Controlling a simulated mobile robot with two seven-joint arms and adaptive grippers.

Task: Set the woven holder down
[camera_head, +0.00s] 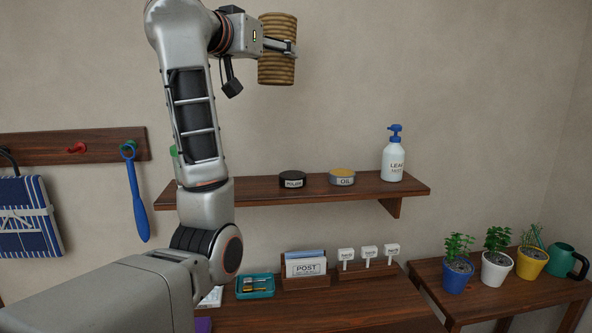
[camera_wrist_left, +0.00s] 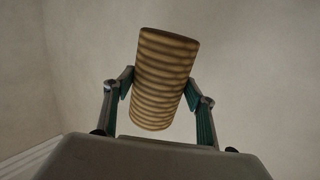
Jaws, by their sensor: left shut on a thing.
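The woven holder (camera_head: 277,65) is a tan, ribbed cylinder held high in front of the wall, above the wall shelf (camera_head: 300,199). My left gripper (camera_head: 283,46) is shut on it around its middle. In the left wrist view the woven holder (camera_wrist_left: 164,80) sits between both fingers of my left gripper (camera_wrist_left: 160,88) and looks tilted in that picture. Nothing touches the holder from below. My right gripper is not in view.
The shelf carries a dark tin (camera_head: 292,180), an oil tin (camera_head: 342,177) and a pump bottle (camera_head: 393,155). Below are a teal tray (camera_head: 255,287), a post box (camera_head: 305,265) and white labels. Potted plants stand on the right table (camera_head: 500,299). Hooks hang at left.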

